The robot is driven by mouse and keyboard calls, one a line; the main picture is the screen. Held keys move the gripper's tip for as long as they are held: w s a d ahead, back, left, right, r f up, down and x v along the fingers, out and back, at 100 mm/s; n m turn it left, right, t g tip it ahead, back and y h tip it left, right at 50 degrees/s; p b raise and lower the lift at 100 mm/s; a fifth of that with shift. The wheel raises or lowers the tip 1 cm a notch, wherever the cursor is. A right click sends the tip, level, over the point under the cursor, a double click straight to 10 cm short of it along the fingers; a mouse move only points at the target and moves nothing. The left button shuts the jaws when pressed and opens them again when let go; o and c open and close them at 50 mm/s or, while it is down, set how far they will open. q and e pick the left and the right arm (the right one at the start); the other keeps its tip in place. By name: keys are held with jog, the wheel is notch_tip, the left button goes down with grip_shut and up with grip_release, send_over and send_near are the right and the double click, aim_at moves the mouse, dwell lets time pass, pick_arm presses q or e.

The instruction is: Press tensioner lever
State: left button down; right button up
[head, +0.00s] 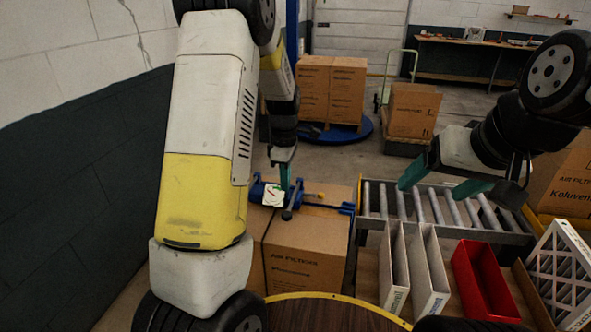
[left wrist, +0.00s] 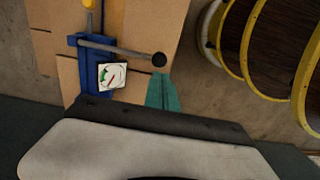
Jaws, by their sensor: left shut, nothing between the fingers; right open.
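A blue strap tensioner (head: 268,193) sits on top of a cardboard box of air filters (head: 300,250). It has a lever with a black ball knob (head: 287,214); in the left wrist view the grey lever (left wrist: 115,47) ends in the black knob (left wrist: 159,59). A white dial (head: 273,195) with green and red marks sits beside it. My left gripper (head: 285,181) is shut and empty above the tensioner. Its teal fingertips (left wrist: 163,85) show just beside the knob; I cannot tell whether they touch. My right gripper (head: 436,180) is open and empty over the roller conveyor.
The roller conveyor (head: 450,208) stands right of the box. White filter panels (head: 428,275), a red bin (head: 482,285) and a white-framed filter (head: 563,270) stand in front of it. Stacked cartons (head: 330,90) are behind. A yellow-rimmed round wooden surface (head: 330,313) is nearest.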

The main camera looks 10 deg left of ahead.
aim_at(286, 214)
pick_arm(q)
notch_tip(286, 214, down, 10)
jog(key=shift+r, duration=0.2)
